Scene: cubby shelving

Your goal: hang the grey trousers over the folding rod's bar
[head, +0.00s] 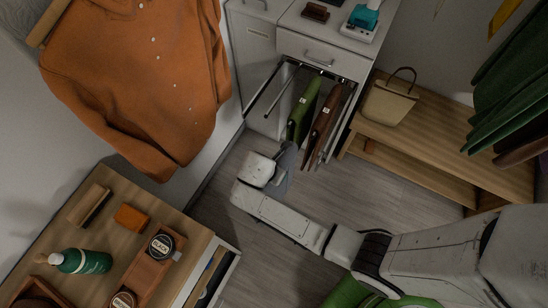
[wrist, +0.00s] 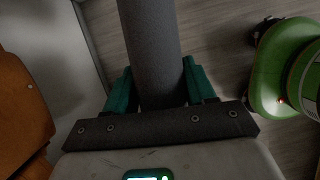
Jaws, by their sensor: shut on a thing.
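The grey trousers (wrist: 152,45) run as a long dark strip between the teal fingers of my gripper (wrist: 158,72) in the wrist view. My gripper is shut on them. In the head view a small part of the grey trousers (head: 287,163) shows beside my white wrist, over the floor in front of the cabinet; my fingers are hidden there. A pulled-out rack under the cabinet drawer has a bare bar (head: 283,93) at its left, apart from the trousers. Green trousers (head: 304,112) and brown trousers (head: 323,122) hang to its right.
A wooden bench with a beige bag (head: 388,102) stands right of the cabinet. An orange shirt (head: 145,75) hangs at the left. A wooden counter (head: 190,232) with a green bottle (head: 82,261) and shoe-care tins is at the lower left.

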